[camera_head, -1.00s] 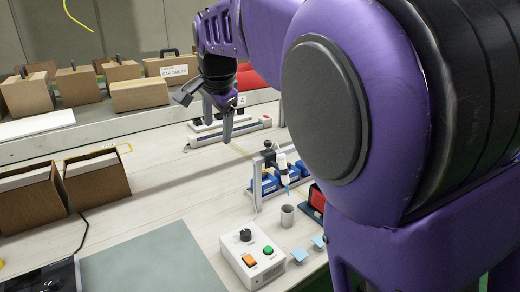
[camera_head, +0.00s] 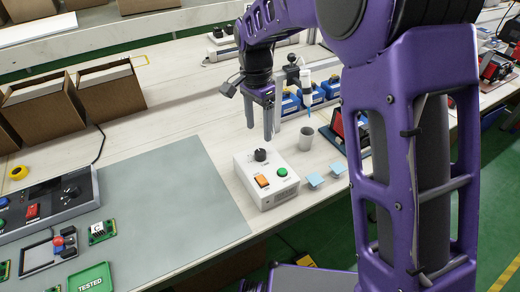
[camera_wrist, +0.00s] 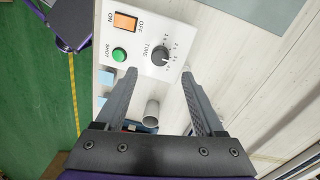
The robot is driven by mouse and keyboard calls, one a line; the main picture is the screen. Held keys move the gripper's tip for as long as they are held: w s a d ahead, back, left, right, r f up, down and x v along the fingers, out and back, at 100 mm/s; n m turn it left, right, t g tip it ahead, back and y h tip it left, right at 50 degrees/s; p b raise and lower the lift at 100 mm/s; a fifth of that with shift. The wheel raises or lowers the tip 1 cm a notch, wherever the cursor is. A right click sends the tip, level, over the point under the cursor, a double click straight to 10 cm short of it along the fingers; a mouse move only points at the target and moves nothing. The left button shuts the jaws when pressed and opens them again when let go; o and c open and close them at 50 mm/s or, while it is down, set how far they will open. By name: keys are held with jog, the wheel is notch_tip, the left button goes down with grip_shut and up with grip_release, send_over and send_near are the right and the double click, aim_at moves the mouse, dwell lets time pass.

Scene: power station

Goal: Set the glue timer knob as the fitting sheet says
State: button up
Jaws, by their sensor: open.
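The glue timer is a white box (camera_head: 279,190) on the bench with a black knob (camera_head: 260,155), an orange rocker switch (camera_head: 262,181) and a green button (camera_head: 282,172). In the wrist view the knob (camera_wrist: 160,56) sits on a printed dial labelled TIME, beside ON/OFF and SHOT labels; its exact setting is too small to read. My gripper (camera_head: 260,132) is open and empty, pointing down just above and behind the knob. In the wrist view its two fingertips (camera_wrist: 160,72) lie either side of the knob, apart from it. I cannot make out a fitting sheet.
A grey cup (camera_head: 305,138) and light blue pads (camera_head: 316,179) stand right of the box. A glue dispenser (camera_head: 307,90) stands behind, with blue containers. A grey mat (camera_head: 170,200) lies left, with a control panel (camera_head: 50,208) and circuit boards. Cardboard boxes (camera_head: 108,100) stand further left.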

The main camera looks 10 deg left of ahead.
aim_at(260, 152)
notch_tip(260, 152, down, 8)
jog(key=shift+d+b, duration=0.15)
jog(key=shift+b, duration=0.4)
jog(key=shift+s, duration=0.1)
jog(key=shift+c, duration=0.3)
grip_shut()
